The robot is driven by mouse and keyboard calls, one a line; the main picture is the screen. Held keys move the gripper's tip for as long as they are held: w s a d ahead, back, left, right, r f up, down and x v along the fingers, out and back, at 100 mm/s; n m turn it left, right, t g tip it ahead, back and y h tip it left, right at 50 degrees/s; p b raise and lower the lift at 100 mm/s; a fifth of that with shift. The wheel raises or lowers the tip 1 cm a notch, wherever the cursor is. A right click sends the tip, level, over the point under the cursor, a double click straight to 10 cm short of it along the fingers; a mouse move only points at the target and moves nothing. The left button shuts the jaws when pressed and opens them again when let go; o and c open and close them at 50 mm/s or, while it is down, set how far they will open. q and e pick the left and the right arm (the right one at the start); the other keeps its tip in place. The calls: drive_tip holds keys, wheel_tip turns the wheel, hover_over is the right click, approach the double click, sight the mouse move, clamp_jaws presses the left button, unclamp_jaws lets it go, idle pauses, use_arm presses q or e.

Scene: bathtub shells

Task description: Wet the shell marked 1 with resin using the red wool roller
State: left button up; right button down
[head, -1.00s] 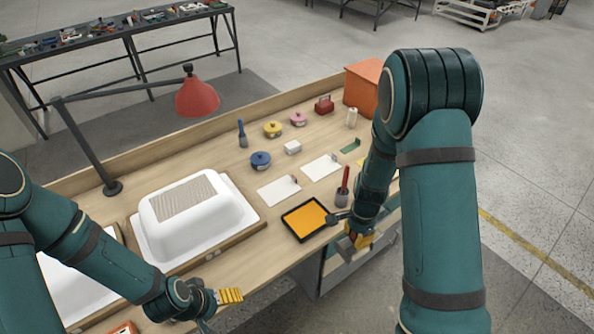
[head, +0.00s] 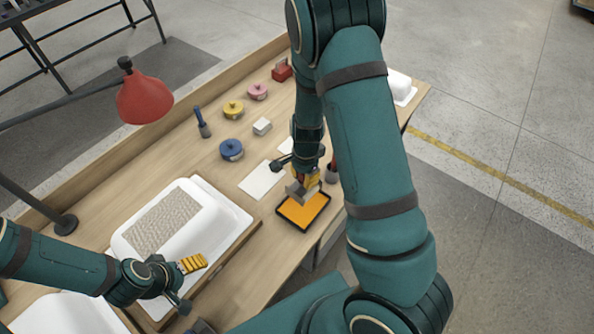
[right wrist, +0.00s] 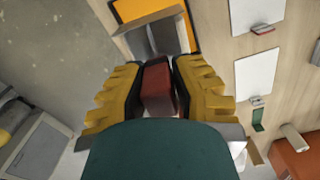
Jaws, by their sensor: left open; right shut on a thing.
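A white shell (head: 187,240) lies on a wooden board on the bench, with a grey woven patch (head: 160,222) on its top. I cannot read a number on it. My right gripper (head: 305,180) is shut on a red-handled tool with a grey head (head: 299,193); in the right wrist view the red handle (right wrist: 157,88) sits between the yellow fingers. I cannot make out its wool. The grey head is over the black tray of orange resin (head: 303,212); contact is unclear. My left gripper (head: 194,264) is open and empty above the shell's front right side.
Another white shell (head: 65,314) is at bottom left, and a white one (head: 401,84) at the bench's far right end. A red lamp (head: 144,97) leans over the bench. Blue (head: 231,150), yellow and pink pots stand behind. A white sheet (head: 261,180) lies beside the tray.

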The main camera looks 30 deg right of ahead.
use_arm(q)
drive_tip(key=shift+s, duration=0.15)
use_arm(e)
drive_tip(key=shift+s+f, duration=0.2)
drive_tip(key=shift+f, duration=1.15)
use_arm(q)
drive_tip(key=shift+d+f+b, duration=0.1)
drive_tip(key=shift+f+b, duration=2.3)
drive_tip(key=shift+f, duration=0.1)
use_arm(e)
drive_tip(key=shift+w+f, duration=0.1)
drive_tip(key=shift+f, duration=2.9)
use_arm(q)
drive_tip(key=shift+r, duration=0.1)
use_arm(e)
drive_tip(key=shift+r, duration=0.15)
use_arm(q)
wheel_tip(320, 180, up, 4)
drive_tip(key=p, duration=0.4)
use_arm(e)
wheel_tip(320, 180, up, 4)
drive_tip(key=shift+r, duration=0.2)
use_arm(q)
drive_tip(key=shift+r+p, duration=0.35)
drive_tip(key=shift+p, duration=0.1)
use_arm(e)
drive_tip(key=shift+r, duration=1)
use_arm(q)
drive_tip(key=shift+f, duration=0.1)
